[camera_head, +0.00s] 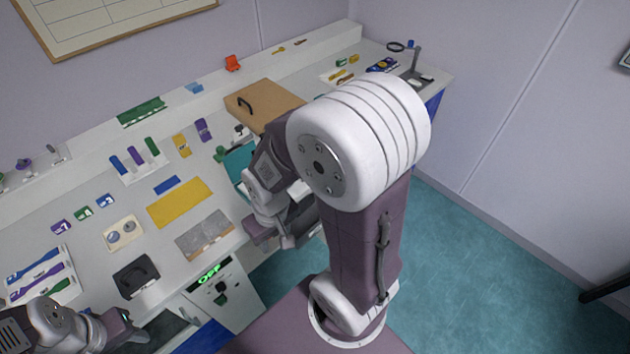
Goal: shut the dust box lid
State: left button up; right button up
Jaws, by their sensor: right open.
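A tan wooden panel with a dark curved handle (263,105) lies at the back of the bench; it looks like a lid, but I cannot tell whether it belongs to the dust box. A teal thing (238,160) shows just in front of it, partly hidden by my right arm. My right gripper (283,238) is open at the bench's front edge, nearer to me than the tan panel and apart from it. My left gripper (128,328) is at the lower left, near a small black box (136,275); its fingers are too unclear to read.
A yellow mat (179,203) and a grey plate (205,235) lie on the white bench. Coloured handles (40,275) lie on a tray at the left. A cabinet with a green display (209,273) stands below the front edge. My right arm blocks much of the bench's right part.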

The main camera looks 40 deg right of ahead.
aim_at(239, 159)
jog(key=z, duration=0.9)
jog(key=i+l+z, duration=0.2)
jog(key=i+z, duration=0.55)
